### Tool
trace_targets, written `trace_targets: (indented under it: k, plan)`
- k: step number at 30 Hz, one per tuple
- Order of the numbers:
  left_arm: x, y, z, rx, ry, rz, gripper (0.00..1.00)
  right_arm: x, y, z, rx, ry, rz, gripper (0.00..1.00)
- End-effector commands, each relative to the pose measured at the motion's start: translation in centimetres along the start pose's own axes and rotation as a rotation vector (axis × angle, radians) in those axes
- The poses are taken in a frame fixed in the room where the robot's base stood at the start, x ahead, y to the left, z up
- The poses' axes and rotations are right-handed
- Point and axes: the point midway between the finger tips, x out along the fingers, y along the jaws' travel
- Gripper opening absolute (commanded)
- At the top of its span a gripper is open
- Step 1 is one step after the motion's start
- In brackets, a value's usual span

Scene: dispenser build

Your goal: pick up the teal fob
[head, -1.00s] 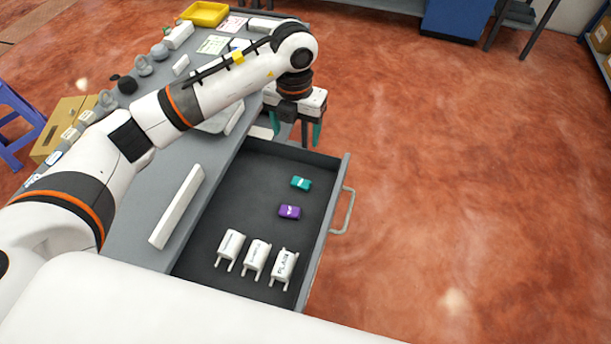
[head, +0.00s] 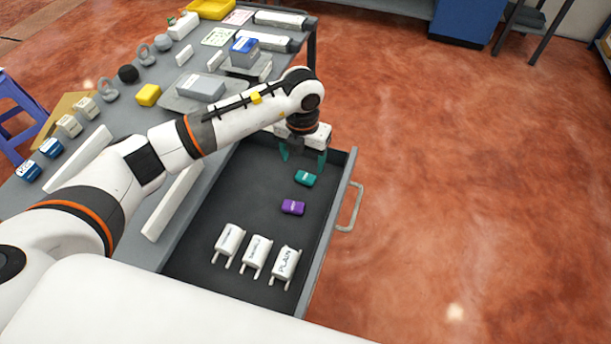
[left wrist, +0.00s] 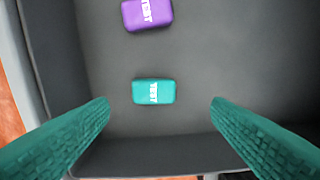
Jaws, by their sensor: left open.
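The teal fob (head: 305,178) lies flat on the floor of the open drawer (head: 200,265), toward its far end. It also shows in the left wrist view (left wrist: 153,91), with white "TEST" lettering. My left gripper (head: 303,160) is open and empty, with teal fingers. It is over the far end of the drawer, above and just beyond the fob. In the left wrist view the fingertips (left wrist: 160,105) stand wide apart on either side of the fob, not touching it. My right gripper is not in view.
A purple fob (head: 293,207) lies near the teal one. Several white labelled pieces (head: 257,256) stand at the drawer's near end. The grey table (head: 130,120) to the left holds blocks, weights and a blue-topped device (head: 244,53).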

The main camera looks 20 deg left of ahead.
Motion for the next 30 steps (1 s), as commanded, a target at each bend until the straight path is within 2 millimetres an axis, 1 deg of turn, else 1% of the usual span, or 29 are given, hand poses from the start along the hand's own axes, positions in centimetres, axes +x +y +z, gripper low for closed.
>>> trace_targets:
  k: [5,8,12,15,21,23,30]
  plan:
    - [1.5,0.3,0.1,0.0,-0.004,0.0,0.73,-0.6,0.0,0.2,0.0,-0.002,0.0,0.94]
    - [3.0,0.8,0.2,0.001,-0.005,0.001,0.73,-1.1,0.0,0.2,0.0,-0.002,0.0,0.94]
    - [4.9,0.7,0.1,-0.002,-0.003,-0.001,0.73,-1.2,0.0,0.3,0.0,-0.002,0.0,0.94]
    - [5.4,0.7,0.1,0.0,0.0,-0.001,0.73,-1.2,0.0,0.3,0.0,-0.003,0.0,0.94]
    - [5.5,0.7,0.1,0.0,0.001,-0.001,0.73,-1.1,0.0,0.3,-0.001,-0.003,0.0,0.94]
    - [5.5,0.7,0.1,0.0,0.001,-0.001,0.65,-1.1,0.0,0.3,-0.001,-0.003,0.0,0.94]
    - [5.5,0.7,0.1,0.0,0.0,-0.001,0.25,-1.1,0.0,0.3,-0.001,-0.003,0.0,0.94]
